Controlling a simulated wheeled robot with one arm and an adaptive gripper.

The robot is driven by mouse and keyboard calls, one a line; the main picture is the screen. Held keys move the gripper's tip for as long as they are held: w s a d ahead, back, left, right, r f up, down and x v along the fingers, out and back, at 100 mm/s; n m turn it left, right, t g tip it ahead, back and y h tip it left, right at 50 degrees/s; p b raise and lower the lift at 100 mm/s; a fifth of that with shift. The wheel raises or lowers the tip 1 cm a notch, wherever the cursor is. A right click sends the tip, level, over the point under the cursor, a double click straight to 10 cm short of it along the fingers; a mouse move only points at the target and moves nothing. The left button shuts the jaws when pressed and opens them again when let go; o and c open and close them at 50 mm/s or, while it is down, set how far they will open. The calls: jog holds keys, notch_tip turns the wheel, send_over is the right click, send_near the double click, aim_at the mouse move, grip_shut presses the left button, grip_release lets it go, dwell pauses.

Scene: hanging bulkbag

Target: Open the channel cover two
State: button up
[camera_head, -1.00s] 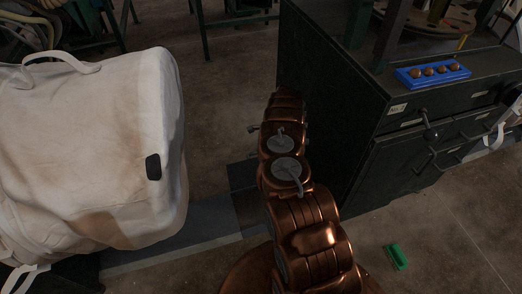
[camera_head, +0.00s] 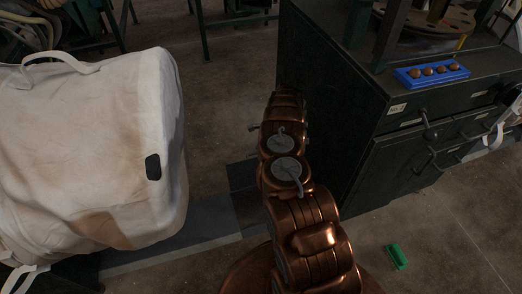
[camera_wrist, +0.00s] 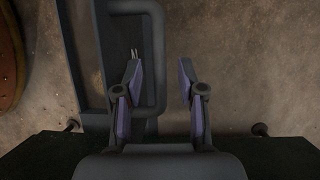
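A dark looped bar (camera_wrist: 157,40), like a handle, runs down from the top edge. Its lower part is close to the left finger and partly hidden behind it; I cannot tell whether they touch. A dark straight strip (camera_wrist: 82,45) lies left of the loop. I cannot tell for certain which part is channel cover two. My gripper's fingers are not visible in the head view.
A dark cabinet (camera_head: 330,110) with drawers and bent handles stands right of my arm. A blue tray (camera_head: 432,81) with round brown pieces sits on top. A white bulk bag (camera_head: 85,150) is at left. A small green block (camera_head: 397,256) lies on the floor.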

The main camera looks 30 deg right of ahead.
jog(key=v, duration=1.1)
jog(key=shift+r, duration=0.2)
jog(key=shift+w, duration=0.1)
